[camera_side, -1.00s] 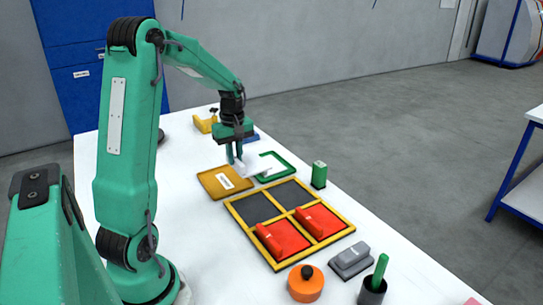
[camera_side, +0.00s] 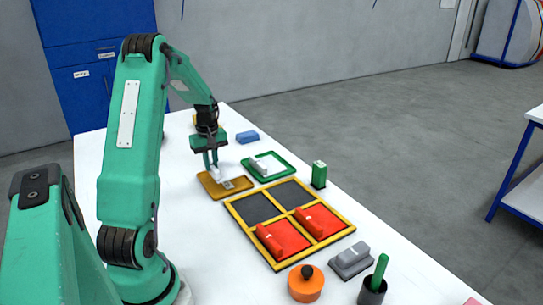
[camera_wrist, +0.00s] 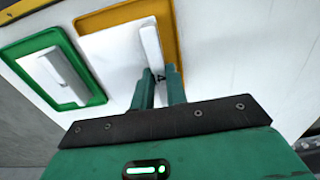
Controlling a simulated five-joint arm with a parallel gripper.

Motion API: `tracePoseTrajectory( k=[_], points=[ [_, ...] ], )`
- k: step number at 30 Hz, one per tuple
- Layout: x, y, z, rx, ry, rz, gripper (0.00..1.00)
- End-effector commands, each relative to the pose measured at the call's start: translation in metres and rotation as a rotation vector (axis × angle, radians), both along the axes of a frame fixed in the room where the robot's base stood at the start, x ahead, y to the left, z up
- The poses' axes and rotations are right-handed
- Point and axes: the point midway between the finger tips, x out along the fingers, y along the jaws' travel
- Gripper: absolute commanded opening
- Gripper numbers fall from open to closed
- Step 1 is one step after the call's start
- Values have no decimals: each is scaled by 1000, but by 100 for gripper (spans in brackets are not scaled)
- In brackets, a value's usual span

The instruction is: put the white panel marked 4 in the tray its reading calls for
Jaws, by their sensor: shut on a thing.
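My gripper (camera_side: 213,168) is shut on the white panel (camera_wrist: 150,42), gripping its raised rib. A dark mark that looks like a 4 shows between the fingers in the wrist view, where my gripper (camera_wrist: 160,85) also shows. In the side view the panel (camera_side: 218,174) is over the amber tray (camera_side: 207,186), partly hidden by the fingers. I cannot tell whether it touches the tray floor. The green-rimmed tray (camera_side: 288,167) is beside it to the right, with a white ribbed piece (camera_side: 260,165) in it; it also shows in the wrist view (camera_wrist: 95,92).
A yellow-framed grid (camera_side: 335,212) in front has two red ribbed panels (camera_side: 318,222) and two dark, empty cells. A green block (camera_side: 319,175), blue block (camera_side: 247,137), grey block (camera_side: 350,260), orange knobbed pot (camera_side: 306,284) and dark cup (camera_side: 372,292) stand around.

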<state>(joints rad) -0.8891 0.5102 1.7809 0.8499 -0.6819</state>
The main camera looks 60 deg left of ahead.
Motion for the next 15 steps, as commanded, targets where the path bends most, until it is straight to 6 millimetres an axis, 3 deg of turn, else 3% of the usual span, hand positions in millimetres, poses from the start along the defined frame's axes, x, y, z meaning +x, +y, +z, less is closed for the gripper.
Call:
tracePoseTrajectory(
  k=[8,15],
  points=[
    [-1,4,-2,2,-1,0,0],
    [-1,3,-24,-1,1,0,0]
  ],
)
